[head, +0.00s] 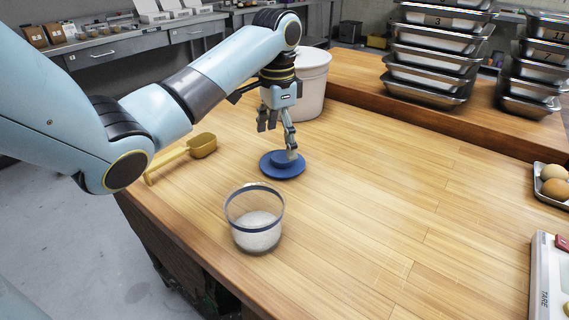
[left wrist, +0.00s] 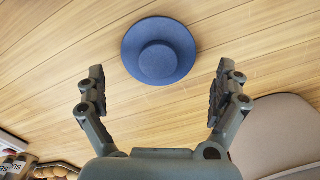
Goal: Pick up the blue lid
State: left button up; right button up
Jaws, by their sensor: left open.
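The blue lid (head: 283,170) lies flat on the wooden table, with its round raised knob facing up. In the left wrist view the lid (left wrist: 158,50) is ahead of the fingertips, toward the top of the picture. My left gripper (head: 277,135) is open and empty, above the table just behind the lid. One finger overlaps the lid's knob in the head view; I cannot tell whether it touches. In the left wrist view the two fingers of my left gripper (left wrist: 158,85) are wide apart with bare wood between them. My right gripper is not in view.
A clear jar with white contents (head: 257,232) stands in front of the lid. A yellow scoop (head: 202,146) lies to the left, and a white bucket (head: 312,82) stands behind my gripper. The table's middle right is clear.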

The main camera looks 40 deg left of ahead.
aim_at(282, 156)
pick_arm(q)
jog(key=f, duration=0.5)
jog(key=shift+w+d+f, duration=0.15)
jog(key=shift+w+d, duration=0.1)
jog(key=shift+w, duration=0.15)
jog(key=c, duration=0.7)
jog(key=shift+o, duration=0.2)
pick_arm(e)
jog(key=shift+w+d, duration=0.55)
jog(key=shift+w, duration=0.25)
